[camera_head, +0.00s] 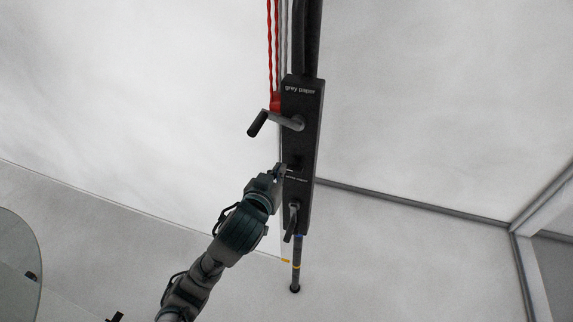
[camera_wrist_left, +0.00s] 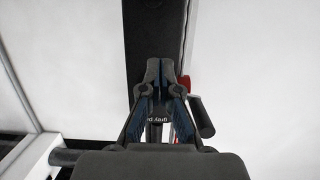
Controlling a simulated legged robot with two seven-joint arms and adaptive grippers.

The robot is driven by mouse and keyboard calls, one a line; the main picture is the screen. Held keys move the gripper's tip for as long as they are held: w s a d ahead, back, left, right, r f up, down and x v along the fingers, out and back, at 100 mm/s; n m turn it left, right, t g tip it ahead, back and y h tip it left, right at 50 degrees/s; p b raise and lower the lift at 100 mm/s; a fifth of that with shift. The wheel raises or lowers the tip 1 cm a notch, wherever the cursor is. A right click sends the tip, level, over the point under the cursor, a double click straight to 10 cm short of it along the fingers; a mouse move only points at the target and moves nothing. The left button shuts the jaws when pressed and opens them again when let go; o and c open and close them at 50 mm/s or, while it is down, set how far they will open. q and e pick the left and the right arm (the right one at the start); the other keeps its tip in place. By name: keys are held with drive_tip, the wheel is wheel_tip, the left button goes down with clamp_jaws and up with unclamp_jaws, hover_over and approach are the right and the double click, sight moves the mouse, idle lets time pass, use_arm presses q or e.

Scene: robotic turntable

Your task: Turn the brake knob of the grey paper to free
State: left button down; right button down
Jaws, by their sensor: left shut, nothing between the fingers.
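The dark upright panel (camera_head: 305,130) carries a "grey paper" label (camera_head: 300,90) near its top. Below the label is a crank with a black handle (camera_head: 257,124); the handle also shows in the wrist view (camera_wrist_left: 202,117). A small dark knob (camera_head: 294,163) sits on the panel below this crank, just above a second label too small to read. My left gripper (camera_head: 281,171) is shut and empty, at the panel's left side close beside the knob. Its fingertips (camera_wrist_left: 160,67) stand before the panel in the wrist view. I cannot tell whether it touches the knob. My right gripper is out of view.
A lower crank (camera_head: 292,215) hangs near the panel's bottom, above a thin dark post (camera_head: 296,265). Red cords (camera_head: 271,50) run upward left of the panel. White walls stand behind, with open room at the right.

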use_arm(q)
drive_tip(key=p, duration=0.1)
hover_over(295, 167)
drive_tip(key=s+a, duration=0.2)
wheel_tip(295, 167, down, 2)
drive_tip(key=shift+w+f, duration=0.1)
drive_tip(key=shift+s+f, duration=0.2)
drive_tip(key=shift+f, duration=1.05)
drive_tip(key=shift+s+a+f, duration=0.1)
drive_tip(key=shift+f, duration=0.5)
